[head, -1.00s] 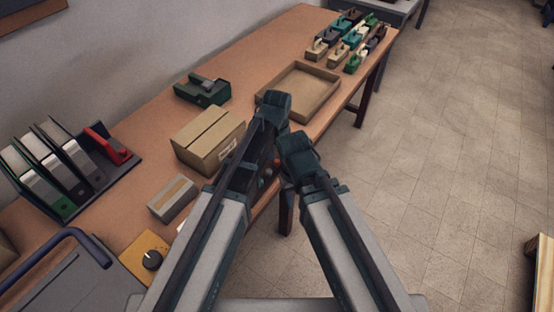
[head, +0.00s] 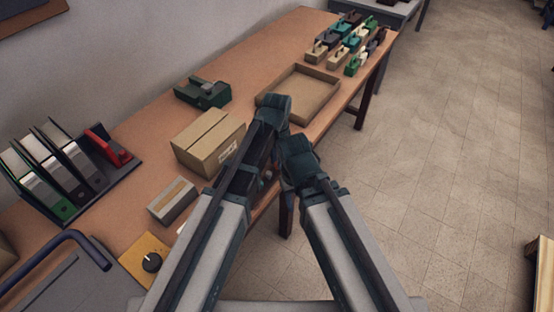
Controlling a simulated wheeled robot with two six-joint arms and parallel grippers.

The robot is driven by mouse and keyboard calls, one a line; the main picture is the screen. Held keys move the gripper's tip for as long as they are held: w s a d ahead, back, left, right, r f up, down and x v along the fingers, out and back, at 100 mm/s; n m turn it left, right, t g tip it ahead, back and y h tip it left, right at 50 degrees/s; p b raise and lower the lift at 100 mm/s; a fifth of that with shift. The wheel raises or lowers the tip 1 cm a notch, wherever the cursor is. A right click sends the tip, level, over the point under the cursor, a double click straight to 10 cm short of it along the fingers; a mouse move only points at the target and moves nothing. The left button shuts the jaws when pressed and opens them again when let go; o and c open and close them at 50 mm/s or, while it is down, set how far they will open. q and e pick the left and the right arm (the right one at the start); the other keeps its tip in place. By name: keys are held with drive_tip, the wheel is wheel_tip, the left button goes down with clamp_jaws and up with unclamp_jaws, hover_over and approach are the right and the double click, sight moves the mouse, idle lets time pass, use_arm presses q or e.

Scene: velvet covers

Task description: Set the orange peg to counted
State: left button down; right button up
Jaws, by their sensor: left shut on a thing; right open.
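My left gripper (head: 272,108) is the higher one, at the front edge of the wooden table, beside the shallow tray. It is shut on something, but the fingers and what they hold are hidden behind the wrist. My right gripper (head: 298,158) is open, just below and to the right of it, close to the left arm and over the table edge. Its fingertips are hidden too. A dark object (head: 267,174) shows only in a small part between the two arms. I see no orange peg in this frame, nor any counted marking.
A cardboard box (head: 207,141) stands left of my arms, with a smaller grey box (head: 172,200) nearer. An empty shallow tray (head: 325,88) lies behind the grippers. A green tape dispenser (head: 203,93), binders (head: 55,170) and several stamps (head: 345,45) stand on the table.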

idle(0.8)
use_arm(q)
drive_tip(key=w+a, duration=0.1)
drive_tip(key=a, duration=0.1)
drive_tip(key=w+a, duration=0.1)
drive_tip(key=shift+w+a, duration=0.3)
drive_tip(key=shift+a, duration=0.1)
drive_tip(key=c, duration=0.7)
unclamp_jaws()
drive_tip(key=shift+r, duration=0.1)
wheel_tip(320, 180, up, 14)
drive_tip(key=p, duration=1.3)
drive_tip(key=shift+f+p, duration=0.2)
drive_tip(key=shift+p, duration=0.2)
